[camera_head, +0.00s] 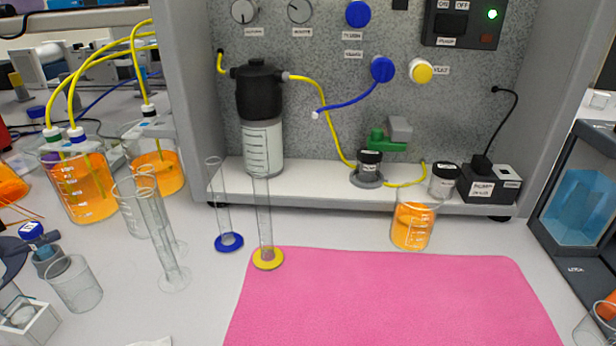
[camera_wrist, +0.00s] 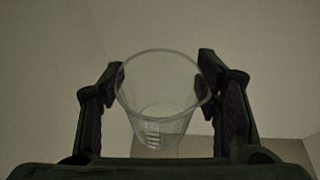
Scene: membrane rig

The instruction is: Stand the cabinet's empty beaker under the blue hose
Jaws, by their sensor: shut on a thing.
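My gripper (camera_wrist: 162,82) shows only in the wrist view, shut on a clear, empty beaker (camera_wrist: 157,103). One finger presses on each side of the beaker, and its graduation marks show near the base. The blue hose (camera_head: 350,101) comes off a blue knob (camera_head: 382,69) on the rig's speckled panel in the head view. It slopes down to the left and ends in a white tip above the rig's white shelf (camera_head: 310,186). No beaker stands below that tip. The gripper and held beaker are not in the head view, so their distance from the hose cannot be told.
A pink mat (camera_head: 390,300) lies clear before the rig. A beaker of orange liquid (camera_head: 413,226) stands at the shelf's front, right of the hose. Tall cylinders with blue (camera_head: 228,242) and yellow (camera_head: 267,259) bases stand left. The wrist view's surroundings are plain and dim.

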